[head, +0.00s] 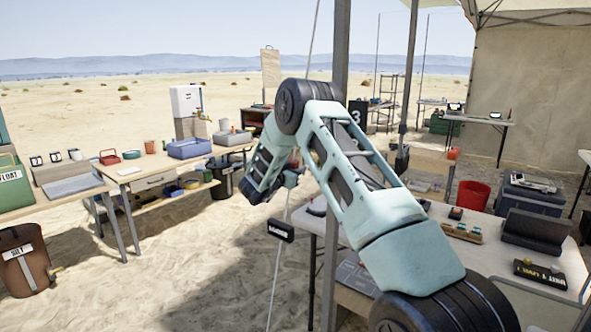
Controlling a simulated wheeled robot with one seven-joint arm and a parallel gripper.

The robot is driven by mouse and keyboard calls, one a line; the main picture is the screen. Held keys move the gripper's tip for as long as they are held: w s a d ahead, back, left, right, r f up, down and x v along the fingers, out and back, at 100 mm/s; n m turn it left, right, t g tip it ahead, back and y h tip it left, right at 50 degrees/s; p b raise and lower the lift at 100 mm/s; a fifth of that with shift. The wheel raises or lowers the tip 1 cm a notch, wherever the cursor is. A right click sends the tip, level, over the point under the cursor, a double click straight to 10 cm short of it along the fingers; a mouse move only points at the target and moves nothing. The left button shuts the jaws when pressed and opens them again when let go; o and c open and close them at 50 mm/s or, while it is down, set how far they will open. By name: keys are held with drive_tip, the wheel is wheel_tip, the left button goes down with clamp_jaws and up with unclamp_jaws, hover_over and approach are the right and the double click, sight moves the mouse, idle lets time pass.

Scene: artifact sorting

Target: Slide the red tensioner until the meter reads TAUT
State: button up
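A thin pale guy line (275,285) runs steeply from the top of the head view down to the sand. A small dark meter box (280,230) with pale lettering sits on the line; the lettering is too small to read surely. My arm bends over and down to the line, with my gripper (287,179) beside or around it, above the meter. A small reddish patch (294,164) at the gripper may be the red tensioner, mostly hidden. The fingers are too small and dark to show whether they are open or closed on it.
A dark tent pole (339,60) stands just right of the line, behind my arm. A white table (480,232) with instruments is at right, a wooden bench (150,172) with trays at left. Sand (190,275) between them is open. A red bucket (472,196) stands behind the white table.

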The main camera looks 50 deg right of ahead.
sight(293, 162)
drive_tip(key=shift+s+r+p, duration=0.15)
drive_tip(key=shift+r+p, duration=0.1)
drive_tip(key=shift+r, duration=0.5)
drive_tip(key=shift+s+r+p, duration=0.1)
drive_tip(key=shift+r+p, duration=0.15)
drive_tip(key=shift+r, duration=0.5)
clamp_jaws()
drive_tip(key=shift+f, duration=0.1)
drive_tip(key=o, duration=1.1)
unclamp_jaws()
drive_tip(key=s+a+b, duration=0.2)
drive_tip(key=a+b, duration=0.2)
drive_tip(key=a, duration=1.3)
drive_tip(key=shift+s, duration=0.2)
drive_tip(key=shift+a, duration=0.1)
